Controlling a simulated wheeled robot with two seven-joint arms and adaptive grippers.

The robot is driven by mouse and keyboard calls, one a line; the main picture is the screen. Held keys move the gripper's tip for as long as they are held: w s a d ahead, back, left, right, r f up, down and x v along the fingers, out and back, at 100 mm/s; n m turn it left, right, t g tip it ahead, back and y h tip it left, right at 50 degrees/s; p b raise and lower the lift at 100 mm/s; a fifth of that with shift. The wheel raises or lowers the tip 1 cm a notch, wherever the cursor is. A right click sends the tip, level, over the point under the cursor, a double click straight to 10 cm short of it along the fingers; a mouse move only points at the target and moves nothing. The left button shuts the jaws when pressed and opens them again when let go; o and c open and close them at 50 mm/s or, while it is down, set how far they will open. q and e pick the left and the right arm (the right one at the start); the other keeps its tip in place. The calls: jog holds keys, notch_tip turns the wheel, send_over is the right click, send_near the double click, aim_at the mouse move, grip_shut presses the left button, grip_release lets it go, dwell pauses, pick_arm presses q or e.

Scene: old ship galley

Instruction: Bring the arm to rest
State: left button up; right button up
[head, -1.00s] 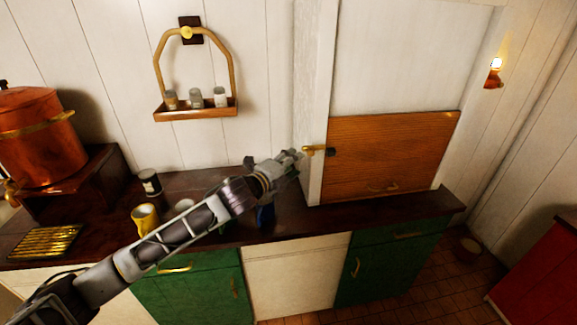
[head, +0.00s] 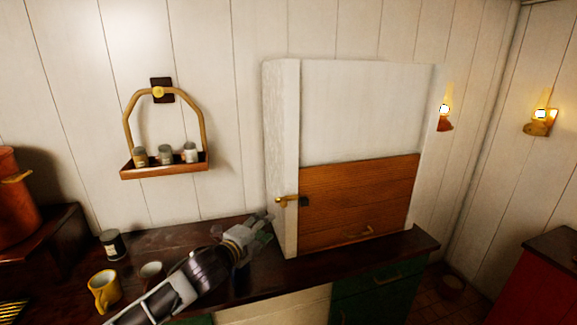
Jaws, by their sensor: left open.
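My left arm comes in from the lower left, over the dark wooden counter (head: 195,235). My left gripper (head: 264,225) is open and empty, with its fingers pointing up and right. It is just left of the white cabinet post and below the brass latch (head: 287,200). Whether its fingers touch the counter or post I cannot tell. My right gripper is not in view.
A yellow mug (head: 103,290), a second mug (head: 152,274) and a dark tin (head: 112,244) stand near my left arm. A hanging rack (head: 165,168) holds small jars. The wooden cabinet panel (head: 355,200) is closed. A copper pot (head: 15,205) stands far left.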

pick_arm(q)
jog(key=s+a+f+n+g+y, duration=0.4)
jog(key=s+f+n, duration=0.85)
jog(key=f, duration=0.25)
jog(key=s+a+f+n+g+y, duration=0.1)
jog(key=s+a+f+n+g, duration=0.35)
jog(key=s, duration=0.55)
jog(key=s+a+f+n+g+y, duration=0.1)
jog(key=s+a+f+n+g, duration=0.35)
jog(key=s, duration=0.45)
notch_tip(320, 180, down, 35)
jog(key=s, duration=0.3)
jog(key=s+a+f, duration=0.2)
jog(key=s+f, duration=0.7)
jog(key=s, duration=0.2)
jog(key=s+a+f, duration=0.2)
jog(key=s+f, duration=0.8)
jog(key=s, duration=0.1)
jog(key=shift+a+f+m+y, duration=0.2)
jog(key=shift+m+y, duration=0.1)
jog(key=shift+m, duration=0.05)
